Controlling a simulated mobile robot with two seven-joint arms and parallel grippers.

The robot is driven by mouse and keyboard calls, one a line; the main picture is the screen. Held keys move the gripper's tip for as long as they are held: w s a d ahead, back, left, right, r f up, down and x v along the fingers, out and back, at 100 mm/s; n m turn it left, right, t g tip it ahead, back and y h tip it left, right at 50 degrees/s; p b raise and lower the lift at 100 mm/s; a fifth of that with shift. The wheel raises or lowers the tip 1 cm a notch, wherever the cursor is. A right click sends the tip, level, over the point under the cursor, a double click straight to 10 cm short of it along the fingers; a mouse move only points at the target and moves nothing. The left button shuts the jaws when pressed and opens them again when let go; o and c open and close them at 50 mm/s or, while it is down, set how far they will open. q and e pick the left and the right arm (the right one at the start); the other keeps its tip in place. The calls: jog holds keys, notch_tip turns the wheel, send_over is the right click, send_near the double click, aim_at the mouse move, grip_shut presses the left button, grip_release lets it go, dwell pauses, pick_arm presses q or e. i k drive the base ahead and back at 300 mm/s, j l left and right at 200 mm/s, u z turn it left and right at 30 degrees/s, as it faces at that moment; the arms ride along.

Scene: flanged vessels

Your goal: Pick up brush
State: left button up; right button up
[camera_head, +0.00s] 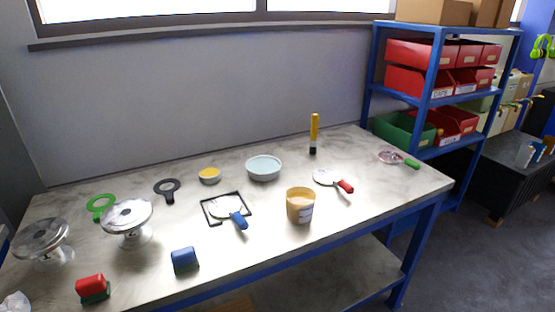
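The likely brush (314,133) stands upright near the back edge of the table, right of the middle. It has a long yellow handle at the top and a dark lower end with a pale band; the bristles are too small to make out. It stands apart from the things around it. Neither of my grippers is in view.
The marbled table (258,275) holds a pale bowl (264,168), a tan tub (299,205), a red-handled tool (333,180), a blue-handled tool (238,217) and two flanged vessels (127,217) (42,241). A blue shelf (437,70) with bins stands right.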

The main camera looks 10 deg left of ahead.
aim_at(314, 118)
jog(key=i+l+u, duration=0.1)
jog(key=u, duration=1.1)
jog(key=l+u, duration=0.45)
jog(key=k+l+u, duration=0.1)
jog(key=l+u, duration=0.35)
jog(key=k+l+u, duration=0.1)
jog(key=l, duration=0.25)
jog(key=k+l+u, duration=0.15)
jog(key=l, duration=0.25)
jog(key=k+l+u, duration=0.1)
jog(key=l, duration=0.25)
